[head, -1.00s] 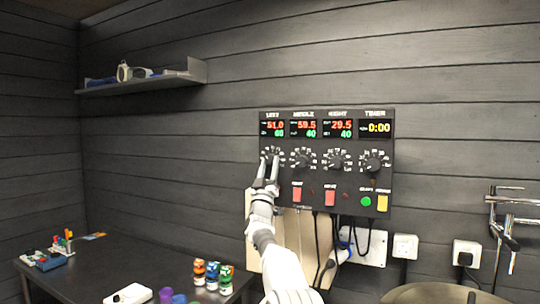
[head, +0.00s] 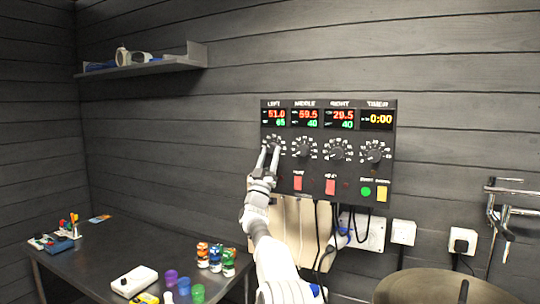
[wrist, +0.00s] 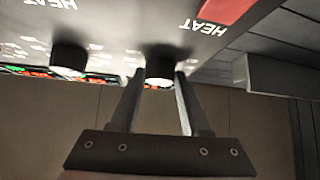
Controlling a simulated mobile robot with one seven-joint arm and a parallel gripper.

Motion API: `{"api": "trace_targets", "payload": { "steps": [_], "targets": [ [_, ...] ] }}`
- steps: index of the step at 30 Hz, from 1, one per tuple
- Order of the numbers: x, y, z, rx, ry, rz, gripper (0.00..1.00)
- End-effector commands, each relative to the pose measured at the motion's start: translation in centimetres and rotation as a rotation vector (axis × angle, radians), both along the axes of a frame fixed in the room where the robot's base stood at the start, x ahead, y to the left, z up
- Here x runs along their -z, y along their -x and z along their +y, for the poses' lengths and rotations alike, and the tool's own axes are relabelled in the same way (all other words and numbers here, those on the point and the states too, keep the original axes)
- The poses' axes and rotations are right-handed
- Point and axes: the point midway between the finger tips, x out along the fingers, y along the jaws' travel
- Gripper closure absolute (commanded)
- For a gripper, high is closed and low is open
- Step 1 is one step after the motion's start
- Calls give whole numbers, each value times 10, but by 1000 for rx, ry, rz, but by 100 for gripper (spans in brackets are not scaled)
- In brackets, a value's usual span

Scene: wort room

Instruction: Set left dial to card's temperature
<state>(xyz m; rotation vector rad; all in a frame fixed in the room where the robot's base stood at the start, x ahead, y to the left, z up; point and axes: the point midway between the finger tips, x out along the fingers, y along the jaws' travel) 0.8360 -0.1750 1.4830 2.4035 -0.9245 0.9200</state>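The left dial (head: 273,145) is a black knob with white scale marks under the LEFT display (head: 274,117). That display reads 51.0 in red, with a small green number below that looks like 65. My gripper (head: 269,153) is at this dial, its fingers on both sides of the knob. The pointer is hidden by the fingers in the head view. I cannot make out a card with a temperature.
The middle dial (head: 305,148), right dial (head: 337,151) and timer dial (head: 375,153) sit to the right on the control panel (head: 391,180). Red switches (head: 330,187) lie below. Cables hang under the panel. A dark table (head: 95,262) with small items stands at left.

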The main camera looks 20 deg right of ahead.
Motion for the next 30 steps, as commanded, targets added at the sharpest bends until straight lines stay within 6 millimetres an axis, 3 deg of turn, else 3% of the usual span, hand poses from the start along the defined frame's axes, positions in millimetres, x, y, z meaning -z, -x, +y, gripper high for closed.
{"api": "trace_targets", "payload": {
  "steps": [1, 5, 17, 30],
  "targets": [
    [0, 0, 0, 0, 0, 0, 45],
    [0, 0, 0, 1, 1, 0, 24],
    [3, 1, 1, -1, 1, 0, 24],
    [26, 17, 13, 0, 2, 0, 24]
  ]
}}
